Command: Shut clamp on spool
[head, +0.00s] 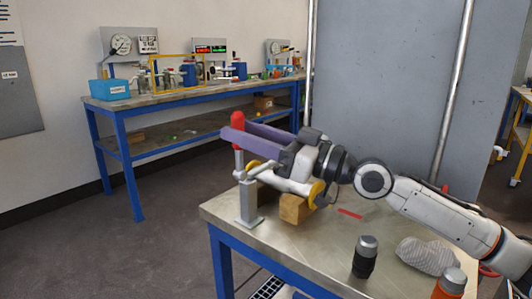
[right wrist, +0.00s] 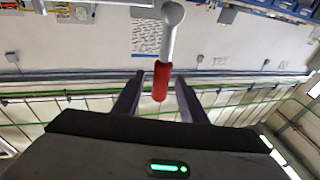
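The toggle clamp (head: 249,207) stands on the near table's left corner, with a grey metal base and a red-tipped handle (head: 238,119) that points upright. A white spool (head: 293,183) with yellow flanges lies beside it on a wooden block (head: 297,208); my right arm partly hides it. My right gripper (head: 233,127) reaches left over the spool, its purple fingers at the height of the red grip. In the right wrist view the red handle (right wrist: 161,84) is between the fingers of the open gripper (right wrist: 159,78), with gaps on both sides. My left gripper is not in view.
A grey panel (head: 390,85) rises behind. A blue-legged bench (head: 150,99) with gauges stands farther back, across open floor.

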